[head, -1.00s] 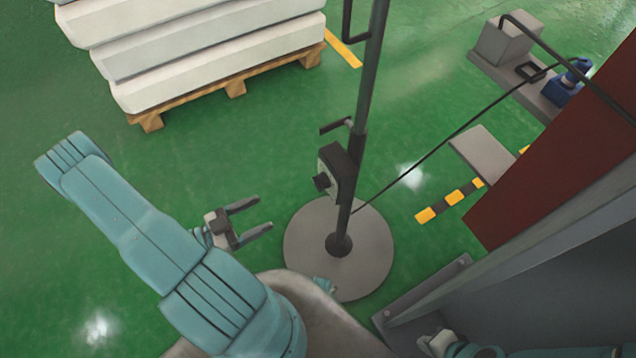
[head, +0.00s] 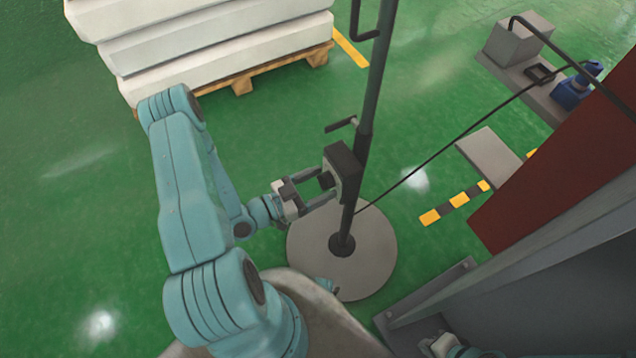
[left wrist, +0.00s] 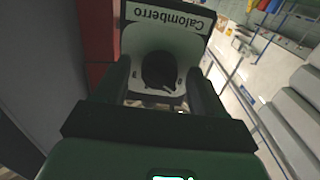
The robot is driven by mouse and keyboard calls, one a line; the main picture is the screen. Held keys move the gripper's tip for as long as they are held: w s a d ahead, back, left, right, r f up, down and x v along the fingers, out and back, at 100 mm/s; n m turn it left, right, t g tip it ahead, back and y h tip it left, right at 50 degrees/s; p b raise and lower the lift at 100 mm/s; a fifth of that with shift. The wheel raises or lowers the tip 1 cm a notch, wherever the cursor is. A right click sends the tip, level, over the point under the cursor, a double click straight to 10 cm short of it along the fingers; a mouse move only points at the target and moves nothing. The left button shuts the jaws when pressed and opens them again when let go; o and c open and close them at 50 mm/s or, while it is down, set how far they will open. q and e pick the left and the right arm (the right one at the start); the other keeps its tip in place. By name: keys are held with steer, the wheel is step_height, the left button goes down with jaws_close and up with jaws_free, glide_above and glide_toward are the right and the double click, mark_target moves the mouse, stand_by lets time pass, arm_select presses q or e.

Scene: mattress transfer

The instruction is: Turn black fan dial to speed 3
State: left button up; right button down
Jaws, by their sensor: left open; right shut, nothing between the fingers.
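The black fan dial (left wrist: 158,70) is a round knob on the light face plate of the control box, seen in the left wrist view. The plate carries the word "Calomberro", upside down there. In the head view the dark control box (head: 345,170) is fixed to the upright fan pole (head: 375,90). My left gripper (head: 328,183) is open at the front of the box, with its fingers on either side of the dial (head: 326,180). I cannot tell whether the fingers touch it. The dial's speed marks are unreadable.
The pole stands on a round grey base (head: 375,255) on the green floor. A black cable (head: 440,150) runs from the pole to the upper right. Stacked white mattresses (head: 210,50) lie on a wooden pallet (head: 240,82) behind. A grey metal frame (head: 530,270) stands at the right.

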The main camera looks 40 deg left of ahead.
arm_select(q)
steer(key=c, duration=1)
steer(key=shift+c, duration=0.2)
